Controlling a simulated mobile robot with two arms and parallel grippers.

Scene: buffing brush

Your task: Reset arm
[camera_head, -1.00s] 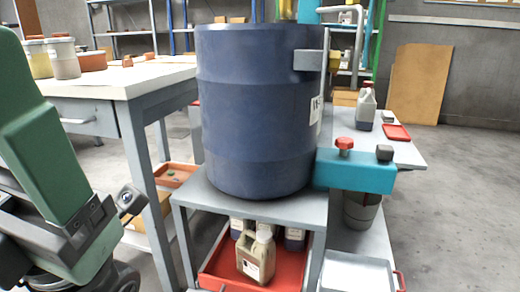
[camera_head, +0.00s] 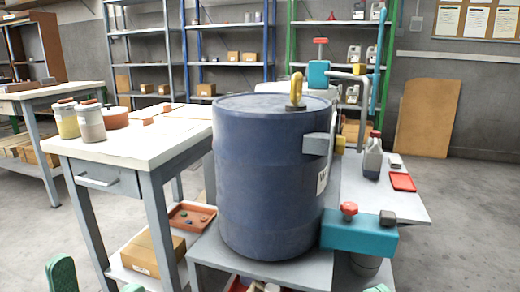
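Two green, rounded, textured tips stand apart at the bottom left edge; they look like the fingertips of my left gripper (camera_head: 97,281), open with nothing between them. The rest of that gripper and its arm are below the picture. A small pale green tip at the bottom edge, right of centre, looks like part of my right gripper (camera_head: 377,288); its opening is cut off. Both are low in front of the big blue drum (camera_head: 268,185), apart from it. The drum stands upright on a grey stand (camera_head: 205,252) and has a yellow handle (camera_head: 296,90) on top.
A white-topped workbench (camera_head: 150,150) with jars (camera_head: 90,122) is at left. A teal block (camera_head: 358,234) with a red knob (camera_head: 349,209) juts out right of the drum. A grey side table (camera_head: 415,209) holds a bottle (camera_head: 373,157) and red tray (camera_head: 402,181).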

